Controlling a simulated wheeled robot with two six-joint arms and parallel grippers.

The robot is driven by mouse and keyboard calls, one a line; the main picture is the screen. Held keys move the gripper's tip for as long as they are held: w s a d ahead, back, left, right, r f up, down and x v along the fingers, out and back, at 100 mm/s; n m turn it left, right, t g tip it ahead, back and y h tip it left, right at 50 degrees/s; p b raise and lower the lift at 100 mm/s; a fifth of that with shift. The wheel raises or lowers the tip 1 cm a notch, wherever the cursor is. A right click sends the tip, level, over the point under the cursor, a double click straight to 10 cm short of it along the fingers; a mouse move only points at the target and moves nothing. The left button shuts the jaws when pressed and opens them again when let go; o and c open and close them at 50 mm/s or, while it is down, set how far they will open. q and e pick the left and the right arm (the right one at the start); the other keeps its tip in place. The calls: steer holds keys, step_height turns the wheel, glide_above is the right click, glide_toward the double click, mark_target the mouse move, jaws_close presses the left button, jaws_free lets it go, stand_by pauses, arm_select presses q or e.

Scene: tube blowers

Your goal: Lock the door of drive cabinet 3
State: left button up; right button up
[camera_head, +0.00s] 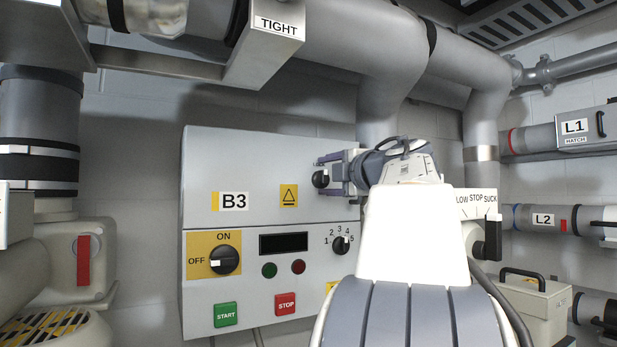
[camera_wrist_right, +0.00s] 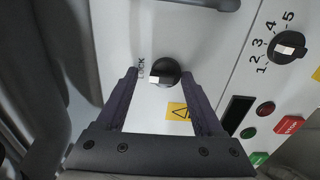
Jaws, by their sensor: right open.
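The grey cabinet marked B3 (camera_head: 265,165) stands in the middle of the head view, with a plain upper door. A black lock knob (camera_head: 320,179) with a white mark sits near the door's right side. The knob (camera_wrist_right: 168,70) also shows in the wrist view, beside the LOCK label (camera_wrist_right: 141,68); its white mark is on the left side there. My right gripper (camera_head: 326,174) is open, its fingers on either side of the knob. In the wrist view the fingers (camera_wrist_right: 159,75) show gaps to it; contact is not visible. My left gripper is out of view.
Below the door are an ON/OFF switch (camera_head: 224,260) pointing to OFF, a selector (camera_head: 341,244) numbered 1 to 5, a START button (camera_head: 226,314) and a STOP button (camera_head: 286,303). A LOW/STOP/SUCK lever (camera_head: 488,240) is to the right. Thick pipes (camera_head: 340,40) run overhead.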

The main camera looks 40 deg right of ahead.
steer(key=shift+s+f, duration=0.1)
steer(key=shift+s, duration=0.05)
steer(key=b+v, duration=0.4)
steer(key=v, duration=0.6)
steer(key=shift+a, duration=0.1)
stand_by(0.3)
